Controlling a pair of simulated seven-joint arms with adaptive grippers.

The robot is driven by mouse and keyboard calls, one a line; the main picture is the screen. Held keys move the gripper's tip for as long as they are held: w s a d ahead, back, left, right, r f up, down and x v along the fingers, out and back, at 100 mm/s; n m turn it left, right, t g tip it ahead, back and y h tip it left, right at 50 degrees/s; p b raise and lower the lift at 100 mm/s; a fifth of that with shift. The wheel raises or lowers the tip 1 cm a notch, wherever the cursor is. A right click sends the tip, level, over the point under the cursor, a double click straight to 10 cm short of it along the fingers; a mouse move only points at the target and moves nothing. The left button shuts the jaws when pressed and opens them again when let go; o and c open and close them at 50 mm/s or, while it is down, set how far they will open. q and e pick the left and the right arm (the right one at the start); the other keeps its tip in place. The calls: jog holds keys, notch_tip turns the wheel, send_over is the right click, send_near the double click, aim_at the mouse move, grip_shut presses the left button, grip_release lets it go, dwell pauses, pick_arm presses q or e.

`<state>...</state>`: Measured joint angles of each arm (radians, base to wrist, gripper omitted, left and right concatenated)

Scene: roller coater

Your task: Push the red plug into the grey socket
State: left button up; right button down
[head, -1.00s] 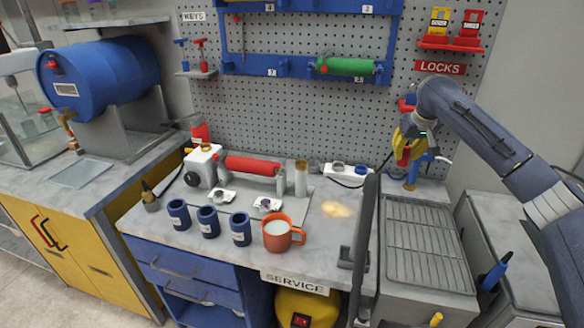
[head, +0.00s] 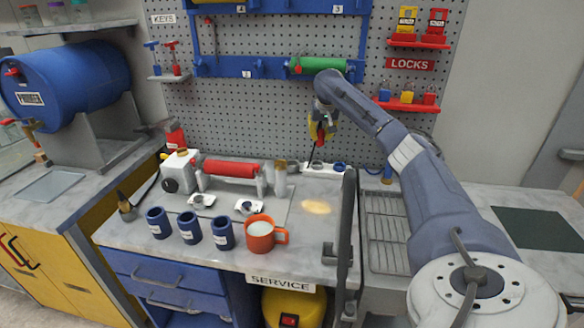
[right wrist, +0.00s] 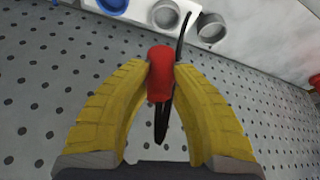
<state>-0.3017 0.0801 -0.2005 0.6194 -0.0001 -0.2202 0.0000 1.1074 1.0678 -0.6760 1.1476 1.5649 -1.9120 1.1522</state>
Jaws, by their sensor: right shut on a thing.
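My right gripper (head: 321,127) is above the white socket strip (head: 325,172) at the back of the bench, in front of the pegboard. Its yellow fingers (right wrist: 160,85) are shut on the red plug (right wrist: 160,72) in the right wrist view. A black cable runs by the plug. The strip shows at the top of that view, with a blue socket (right wrist: 113,3), a grey socket (right wrist: 165,14) and another grey round part (right wrist: 211,28). The plug is apart from the sockets. My left gripper is out of view.
A red roller (head: 230,169) on its coater stands left of the strip. An orange mug (head: 260,235) and several blue cups (head: 190,228) stand in front. A green roller (head: 318,64) hangs above my gripper. A dark upright panel (head: 346,225) borders the drying rack (head: 384,230).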

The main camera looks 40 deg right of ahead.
jog(key=shift+w+f, duration=0.15)
jog(key=shift+f, duration=0.05)
jog(key=shift+w+a+f, duration=0.1)
jog(key=shift+w+f, duration=0.05)
jog(key=shift+f, duration=4.65)
jog(key=shift+f, duration=0.1)
jog(key=c, duration=1.2)
grip_release()
jog(key=shift+c, duration=0.2)
jog(key=shift+o, duration=0.2)
jog(key=shift+r, duration=0.45)
jog(key=v, duration=1.1)
jog(key=shift+s, duration=0.2)
jog(key=shift+a+r, duration=0.1)
